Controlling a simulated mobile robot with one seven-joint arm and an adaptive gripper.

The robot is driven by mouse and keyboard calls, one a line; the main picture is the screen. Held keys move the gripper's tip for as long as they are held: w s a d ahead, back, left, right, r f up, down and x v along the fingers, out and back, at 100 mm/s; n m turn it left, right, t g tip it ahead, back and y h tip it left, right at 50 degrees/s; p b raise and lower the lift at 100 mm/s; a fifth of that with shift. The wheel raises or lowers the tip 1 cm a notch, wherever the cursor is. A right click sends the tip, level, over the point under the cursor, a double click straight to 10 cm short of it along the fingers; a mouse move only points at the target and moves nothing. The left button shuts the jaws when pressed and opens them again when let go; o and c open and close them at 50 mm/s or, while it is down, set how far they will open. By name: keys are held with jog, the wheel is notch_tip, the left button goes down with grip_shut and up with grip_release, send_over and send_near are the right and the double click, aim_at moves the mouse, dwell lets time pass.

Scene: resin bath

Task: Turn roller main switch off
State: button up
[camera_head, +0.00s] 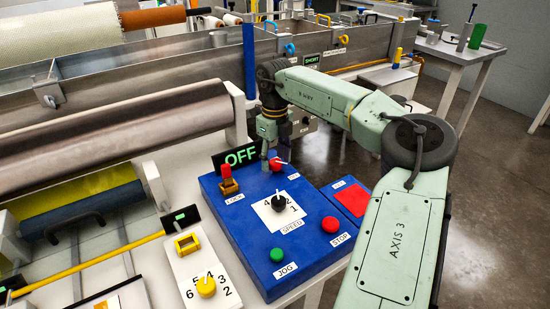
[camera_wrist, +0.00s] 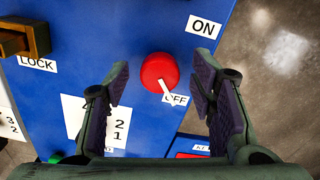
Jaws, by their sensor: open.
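The main switch is a round red knob with a white pointer (camera_wrist: 159,70) on the blue control panel (camera_wrist: 100,40). In the wrist view its pointer aims down and right, at the OFF label (camera_wrist: 181,100). The ON label (camera_wrist: 204,26) is above and to the right. My gripper (camera_wrist: 160,78) is open, with one dark finger on each side of the knob and a gap on both sides. In the head view my gripper (camera_head: 268,148) is at the panel's far edge and partly hides the red knob (camera_head: 277,166).
A display (camera_head: 239,156) reads OFF in green beside the panel. The panel also holds a lock (camera_head: 228,182), a black speed knob (camera_head: 278,203), a green jog button (camera_head: 277,255) and a red stop button (camera_head: 330,225). Rollers (camera_head: 110,120) lie to the left.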

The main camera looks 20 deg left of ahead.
aim_at(275, 161)
notch_tip(275, 161, up, 12)
dwell(0.4)
jog(key=shift+f, duration=0.15)
